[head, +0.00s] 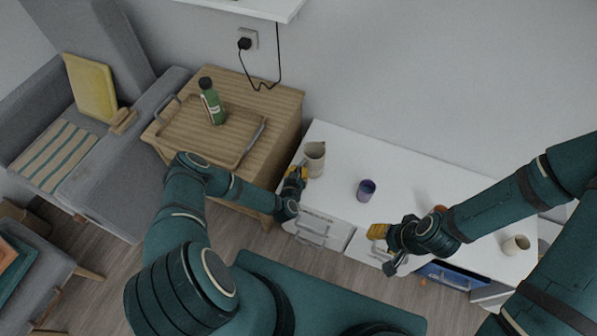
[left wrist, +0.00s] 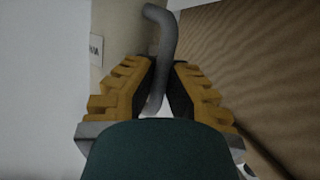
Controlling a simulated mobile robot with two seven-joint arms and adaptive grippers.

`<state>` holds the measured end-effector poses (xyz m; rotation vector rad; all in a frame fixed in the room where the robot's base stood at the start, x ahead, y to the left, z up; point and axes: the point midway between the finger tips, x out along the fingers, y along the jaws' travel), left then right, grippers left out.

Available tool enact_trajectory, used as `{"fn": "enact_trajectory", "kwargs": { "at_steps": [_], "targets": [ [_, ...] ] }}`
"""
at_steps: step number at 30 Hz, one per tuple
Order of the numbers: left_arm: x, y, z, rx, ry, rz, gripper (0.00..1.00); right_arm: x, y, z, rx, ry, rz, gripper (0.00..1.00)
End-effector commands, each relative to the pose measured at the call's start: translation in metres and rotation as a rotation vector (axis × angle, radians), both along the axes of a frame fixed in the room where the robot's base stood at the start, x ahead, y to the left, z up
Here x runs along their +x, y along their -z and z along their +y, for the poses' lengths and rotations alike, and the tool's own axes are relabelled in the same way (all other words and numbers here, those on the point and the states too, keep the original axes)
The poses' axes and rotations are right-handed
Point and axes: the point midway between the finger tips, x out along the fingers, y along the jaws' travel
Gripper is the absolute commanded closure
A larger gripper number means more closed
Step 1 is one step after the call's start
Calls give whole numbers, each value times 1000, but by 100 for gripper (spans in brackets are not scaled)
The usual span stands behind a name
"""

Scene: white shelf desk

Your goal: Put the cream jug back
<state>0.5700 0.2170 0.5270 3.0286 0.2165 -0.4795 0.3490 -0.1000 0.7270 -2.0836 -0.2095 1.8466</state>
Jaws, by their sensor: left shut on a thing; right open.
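The cream jug (head: 316,155) stands upright at the left end of the white shelf desk (head: 410,172), close to the wooden side table. My left gripper (head: 298,175) is at its near side. In the left wrist view, my left gripper (left wrist: 155,85) is shut on a grey curved bar (left wrist: 160,35), which looks like the jug's handle. A beige surface with a white label shows behind it, probably the jug's body. My right gripper (head: 381,250) is open and empty at the desk's front edge, before the drawers.
A dark blue cup (head: 366,190) stands mid-desk. A small cream mug (head: 516,244) is at the right end, and an orange item (head: 440,209) is partly hidden by my right arm. The wooden table (head: 275,105) holds a tray (head: 180,140) with a green bottle (head: 213,103).

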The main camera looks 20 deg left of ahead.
Motion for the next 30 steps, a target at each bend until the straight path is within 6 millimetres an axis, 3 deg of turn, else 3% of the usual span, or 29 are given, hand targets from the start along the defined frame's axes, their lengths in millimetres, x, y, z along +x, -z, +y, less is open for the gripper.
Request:
{"fn": "enact_trajectory", "kwargs": {
  "at_steps": [2,3,5,17,30],
  "targets": [
    [0,2,0,0,0,-2,100,0,2,0,0,0,-1,53],
    [0,3,0,0,0,0,84,0,3,0,0,0,-1,53],
    [0,2,0,0,0,0,66,0,2,0,0,0,-1,53],
    [-1,-2,0,0,0,1,66,0,-2,0,0,0,0,53],
    [-77,-27,-11,-2,1,3,66,-4,-24,1,2,-2,10,53]
  ]
}}
